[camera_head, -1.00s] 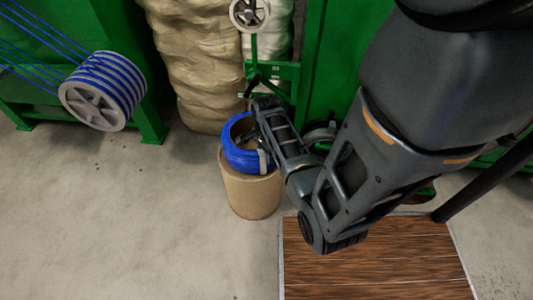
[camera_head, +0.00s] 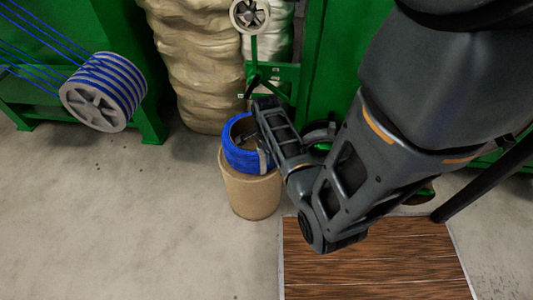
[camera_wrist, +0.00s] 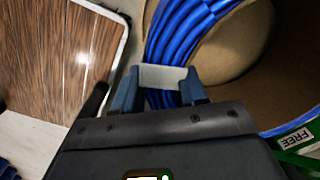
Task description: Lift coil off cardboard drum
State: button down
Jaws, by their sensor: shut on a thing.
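The blue cable coil (camera_head: 240,159) sits around the top of the cardboard drum (camera_head: 250,196) in the head view. In the wrist view the coil (camera_wrist: 182,30) curves around the drum's brown inner tube (camera_wrist: 240,45). My gripper (camera_wrist: 160,88) is shut on the near side of the coil, at a pale band (camera_wrist: 163,77) between its fingers. In the head view my gripper (camera_head: 266,156) is partly hidden by my arm. Whether the coil's underside touches the drum cannot be told.
A spool wound with blue cable (camera_head: 104,91) stands at left on a green machine. Wrapped beige bundles (camera_head: 199,65) and a green stand with a pulley (camera_head: 250,13) are behind the drum. A wood-topped platform (camera_head: 375,260) lies at front right. Open floor is at left.

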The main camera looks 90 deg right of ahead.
jog(key=shift+r, duration=0.3)
jog(key=shift+r+p, duration=2.6)
jog(key=shift+p, duration=0.35)
